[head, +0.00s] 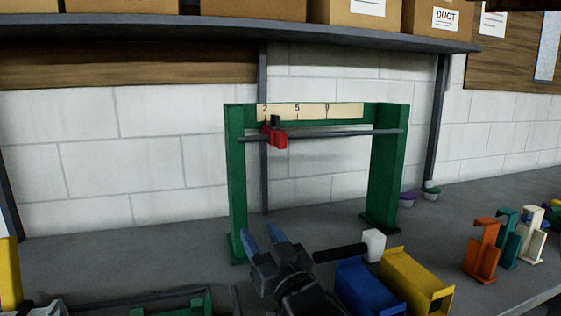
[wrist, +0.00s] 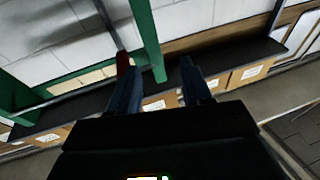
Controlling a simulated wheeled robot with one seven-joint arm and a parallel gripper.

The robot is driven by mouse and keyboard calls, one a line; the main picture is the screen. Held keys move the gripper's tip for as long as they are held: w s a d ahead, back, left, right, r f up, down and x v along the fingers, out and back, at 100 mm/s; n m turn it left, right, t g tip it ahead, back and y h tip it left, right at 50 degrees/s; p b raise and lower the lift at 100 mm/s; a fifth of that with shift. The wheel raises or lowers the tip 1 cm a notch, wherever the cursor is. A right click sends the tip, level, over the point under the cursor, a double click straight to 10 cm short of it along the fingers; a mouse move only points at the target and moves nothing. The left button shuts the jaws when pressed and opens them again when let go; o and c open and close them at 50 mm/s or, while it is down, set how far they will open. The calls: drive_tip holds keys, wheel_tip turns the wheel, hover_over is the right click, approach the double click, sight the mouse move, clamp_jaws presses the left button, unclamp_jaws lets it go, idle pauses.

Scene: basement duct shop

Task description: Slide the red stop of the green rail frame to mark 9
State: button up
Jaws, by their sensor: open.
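The green rail frame (head: 237,180) stands upright on the bench. A grey rail (head: 340,133) runs between its posts, under a cream scale strip (head: 312,111). The strip reads 2, 5 and a third label I cannot read clearly. The red stop (head: 276,135) sits on the rail near the left post, with its dark top between 2 and 5. My gripper (head: 262,234) is open and empty, low in front of the frame and below the stop in the picture. In the wrist view, a red part (wrist: 123,65), likely the stop, shows beside the left finger of my gripper (wrist: 155,60).
A blue box (head: 368,288), a yellow box (head: 418,282) and a white-headed mallet (head: 373,243) lie right of my gripper. Orange (head: 483,248), teal (head: 507,238) and white (head: 533,235) pieces stand farther right. A shelf (head: 200,30) with cartons hangs above the frame.

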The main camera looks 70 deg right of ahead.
sight(283, 146)
drive_tip(key=d+r+h, duration=0.1)
drive_tip(key=d+r, duration=0.3)
drive_tip(key=d+r+m+g+h+p, duration=0.1)
drive_tip(key=d+r+h, duration=0.1)
drive_tip(key=d+r, duration=0.2)
drive_tip(key=d+r+m+h, duration=0.1)
drive_tip(key=d+r, duration=0.3)
drive_tip(key=shift+s+d+r+g+h, duration=0.3)
drive_tip(key=shift+d+r+g, duration=0.05)
drive_tip(key=shift+g, duration=0.05)
drive_tip(key=p+x, duration=0.2)
drive_tip(key=x, duration=0.5)
drive_tip(key=shift+w+d, duration=0.15)
drive_tip(key=shift+w, duration=0.05)
clamp_jaws()
